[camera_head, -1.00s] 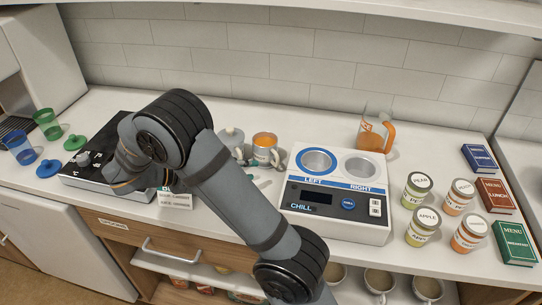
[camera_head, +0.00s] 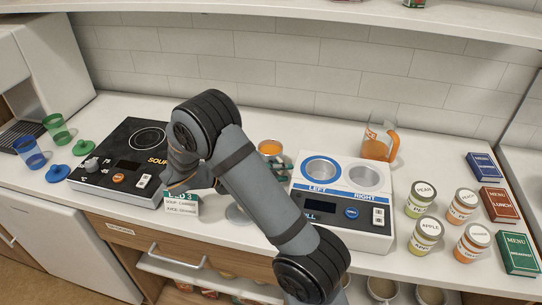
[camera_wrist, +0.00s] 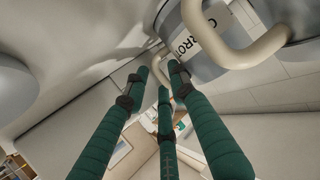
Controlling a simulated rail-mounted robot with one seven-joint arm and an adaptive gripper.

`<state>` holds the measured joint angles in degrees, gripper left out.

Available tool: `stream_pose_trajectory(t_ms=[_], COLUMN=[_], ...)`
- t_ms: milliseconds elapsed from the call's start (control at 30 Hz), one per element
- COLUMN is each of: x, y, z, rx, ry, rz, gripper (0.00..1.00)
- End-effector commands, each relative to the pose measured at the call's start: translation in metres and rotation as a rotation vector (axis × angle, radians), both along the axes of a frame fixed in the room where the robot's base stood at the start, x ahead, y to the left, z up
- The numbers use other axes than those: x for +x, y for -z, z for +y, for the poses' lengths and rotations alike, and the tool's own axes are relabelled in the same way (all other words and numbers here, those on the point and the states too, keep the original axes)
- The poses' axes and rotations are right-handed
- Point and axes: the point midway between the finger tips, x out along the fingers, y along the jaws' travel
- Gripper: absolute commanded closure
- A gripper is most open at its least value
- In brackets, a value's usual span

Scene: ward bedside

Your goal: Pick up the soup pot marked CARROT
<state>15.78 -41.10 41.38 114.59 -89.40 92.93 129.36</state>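A grey pot (camera_wrist: 203,68) with cream loop handles shows at the top of the wrist view, cut off by the edge. Its pale label (camera_wrist: 205,35) reads in part as CARROT. My gripper (camera_wrist: 160,72) has three green fingers spread apart, with nothing between them. The tips are close to the pot's label side and near handle; I cannot tell if they touch. In the head view my arm hides most of the gripper. An orange-filled pot (camera_head: 270,147) shows just right of the arm; its label is unreadable there, but it appears to be the same pot.
A black cooktop (camera_head: 105,180) lies left of my arm, with a small sign (camera_head: 181,204) in front. A white LEFT/RIGHT chill unit (camera_head: 345,230) stands close on the right, an orange jug (camera_head: 377,145) behind it. Several jars (camera_head: 427,232) and menu books are farther right.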

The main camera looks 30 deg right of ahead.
Motion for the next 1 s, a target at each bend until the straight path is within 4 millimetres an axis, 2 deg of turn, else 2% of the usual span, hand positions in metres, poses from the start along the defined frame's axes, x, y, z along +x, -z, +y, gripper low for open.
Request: stream_pose_trajectory(t_ms=[233, 667, 1000], x=[0.0001, -0.0001, 0.0], y=[0.0009, 0.0008, 0.0005], z=[-0.0009, -0.0006, -0.0004], rx=[0.0, 0.0, 0.0], ry=[-0.001, -0.001, -0.001], rz=[-0.001, -0.001, -0.001], gripper=[0.76, 1.0, 1.0])
